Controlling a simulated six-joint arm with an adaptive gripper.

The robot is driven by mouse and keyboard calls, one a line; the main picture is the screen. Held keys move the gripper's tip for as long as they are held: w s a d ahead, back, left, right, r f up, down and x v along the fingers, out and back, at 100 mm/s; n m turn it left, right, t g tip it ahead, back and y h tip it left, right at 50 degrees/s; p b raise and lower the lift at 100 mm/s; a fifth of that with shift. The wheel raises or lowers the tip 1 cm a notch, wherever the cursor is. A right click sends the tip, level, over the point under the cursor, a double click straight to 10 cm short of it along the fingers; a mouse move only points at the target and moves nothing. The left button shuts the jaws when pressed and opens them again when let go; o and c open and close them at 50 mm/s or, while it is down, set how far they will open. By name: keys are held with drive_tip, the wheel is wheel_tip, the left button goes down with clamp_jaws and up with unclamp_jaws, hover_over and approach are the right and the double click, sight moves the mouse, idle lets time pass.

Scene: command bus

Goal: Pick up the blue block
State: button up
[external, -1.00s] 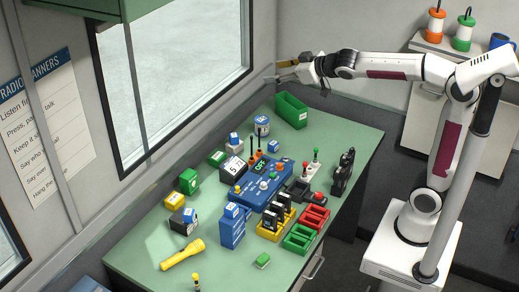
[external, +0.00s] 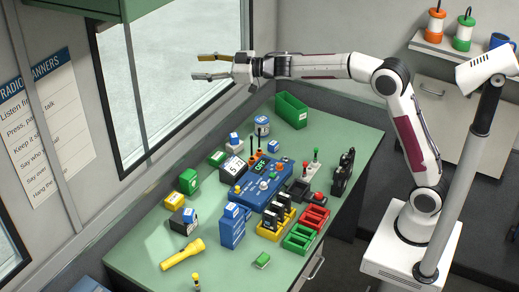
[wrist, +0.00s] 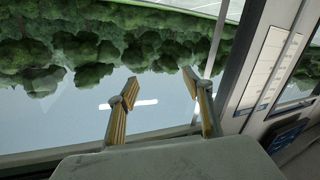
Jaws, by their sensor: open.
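Several small blue blocks with pale faces show in the external view. One (external: 274,146) sits alone behind the blue radio console. Another (external: 233,137) is on a pale box at the back left, one (external: 189,215) is on a dark box at the left, and one (external: 231,210) is on a tall blue box. I cannot tell which one the task means. My gripper (external: 197,66) is open and empty, high in front of the window, well above and apart from all of them. Its open fingers also show in the wrist view (wrist: 160,85), with no block there.
The green table (external: 150,252) is crowded around the blue console (external: 250,192). A green bin (external: 291,110) stands at the back. A yellow flashlight (external: 183,254) lies at the front left, and red (external: 314,218) and green (external: 299,238) trays are at the right. The window (external: 170,60) is close behind my gripper.

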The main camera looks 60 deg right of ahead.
drive_tip(key=w+a+f+n+g+y, duration=0.2)
drive_tip(key=w+a+f+n+y, duration=0.15)
drive_tip(key=a+f, duration=0.25)
drive_tip(key=n+g+y, duration=0.6)
drive_tip(key=n+g, duration=0.1)
drive_tip(key=g, duration=0.7)
approach(185, 213)
drive_tip(key=a, duration=0.2)
drive_tip(key=shift+w+f+h, duration=0.1)
drive_tip(key=shift+h, duration=0.15)
drive_tip(key=shift+a, duration=0.15)
drive_tip(key=shift+x, duration=1.15)
drive_tip(key=shift+a, duration=0.1)
